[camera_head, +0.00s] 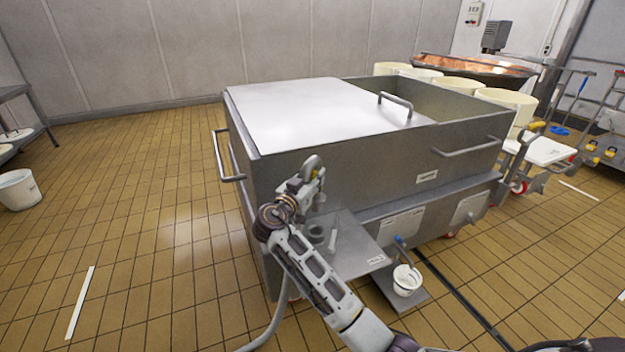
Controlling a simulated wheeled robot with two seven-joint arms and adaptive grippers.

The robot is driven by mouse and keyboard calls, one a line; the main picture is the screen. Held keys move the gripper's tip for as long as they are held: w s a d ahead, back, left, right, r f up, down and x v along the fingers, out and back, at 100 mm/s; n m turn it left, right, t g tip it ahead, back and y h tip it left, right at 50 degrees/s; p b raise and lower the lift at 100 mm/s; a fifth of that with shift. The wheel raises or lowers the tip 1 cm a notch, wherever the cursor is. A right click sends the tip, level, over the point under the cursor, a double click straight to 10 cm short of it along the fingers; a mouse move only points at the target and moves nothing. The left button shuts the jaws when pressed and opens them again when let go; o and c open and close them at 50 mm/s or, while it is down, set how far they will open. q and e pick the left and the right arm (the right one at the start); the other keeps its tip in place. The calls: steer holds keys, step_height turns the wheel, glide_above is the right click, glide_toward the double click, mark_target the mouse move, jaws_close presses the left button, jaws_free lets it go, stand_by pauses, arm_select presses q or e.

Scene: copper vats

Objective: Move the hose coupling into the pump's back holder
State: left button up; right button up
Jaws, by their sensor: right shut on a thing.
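My right gripper (308,180) is held up in front of the near side of the large steel vat, at the end of my arm coming from the lower right. It is shut on a small grey rounded piece (313,162), which looks like the hose coupling; the fingers partly cover it. A grey hose (272,325) runs up from the floor and passes behind my arm. Below the gripper a steel shelf (355,250) carries a grey ring (317,235) and a pale upright piece (333,241). I cannot tell which part is the pump's back holder. My left gripper is not in view.
The steel vat (345,160) has a flat lid (300,115) and side handles. A white bucket (405,281) stands on a low plate to the right of the shelf. Cream tubs, a copper vat (470,68) and carts stand behind right.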

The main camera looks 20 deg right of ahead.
steer(key=shift+r+p, duration=0.3)
steer(key=shift+r, duration=0.8)
stand_by(0.3)
